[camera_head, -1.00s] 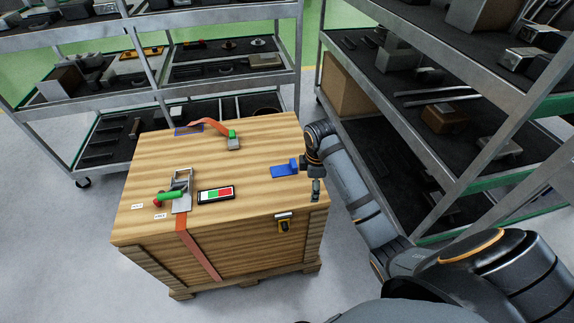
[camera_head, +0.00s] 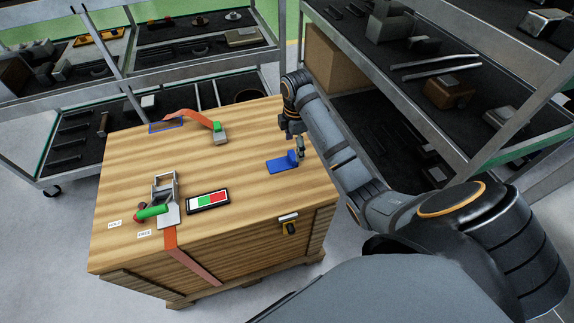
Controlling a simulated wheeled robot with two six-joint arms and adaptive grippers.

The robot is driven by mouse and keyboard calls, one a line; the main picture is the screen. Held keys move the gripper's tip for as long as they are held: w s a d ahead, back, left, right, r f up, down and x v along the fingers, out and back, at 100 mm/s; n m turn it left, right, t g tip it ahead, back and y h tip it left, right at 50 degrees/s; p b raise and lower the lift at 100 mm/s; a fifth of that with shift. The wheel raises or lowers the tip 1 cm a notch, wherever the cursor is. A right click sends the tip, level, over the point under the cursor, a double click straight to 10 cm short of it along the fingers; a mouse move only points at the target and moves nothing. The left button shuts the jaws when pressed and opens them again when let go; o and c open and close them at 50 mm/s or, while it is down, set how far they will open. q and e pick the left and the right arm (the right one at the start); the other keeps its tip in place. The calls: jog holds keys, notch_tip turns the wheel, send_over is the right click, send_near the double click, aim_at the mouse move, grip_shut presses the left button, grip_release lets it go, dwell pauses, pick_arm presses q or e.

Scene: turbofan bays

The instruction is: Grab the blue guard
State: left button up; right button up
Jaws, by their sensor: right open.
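The blue guard (camera_head: 281,165) lies on the wooden crate's top near its right edge. It has a flat plate and a raised end on the right. My right gripper (camera_head: 299,149) is small in the picture, at the guard's raised right end, and open. Whether the fingers touch the guard or stand around it cannot be told at this size. My left gripper is not in view.
The wooden crate (camera_head: 240,178) also carries an orange strap (camera_head: 170,245), a metal ratchet with a green handle (camera_head: 153,211), a red-green-white panel (camera_head: 208,200) and a green-ended buckle (camera_head: 219,134). Shelves (camera_head: 455,150) stand close on the right, others behind.

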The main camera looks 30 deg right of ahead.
aim_at(293, 155)
jog(key=shift+f, duration=0.4)
jog(key=shift+w+f+b, duration=0.1)
jog(key=shift+f+b, duration=0.4)
jog(key=shift+f, duration=0.25)
jog(key=f, duration=0.3)
jog(key=shift+w+a+f, duration=0.1)
jog(key=shift+w+f, duration=0.05)
jog(key=shift+w, duration=0.05)
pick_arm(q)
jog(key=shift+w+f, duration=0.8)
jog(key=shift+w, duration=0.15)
pick_arm(e)
jog(key=c, duration=1.3)
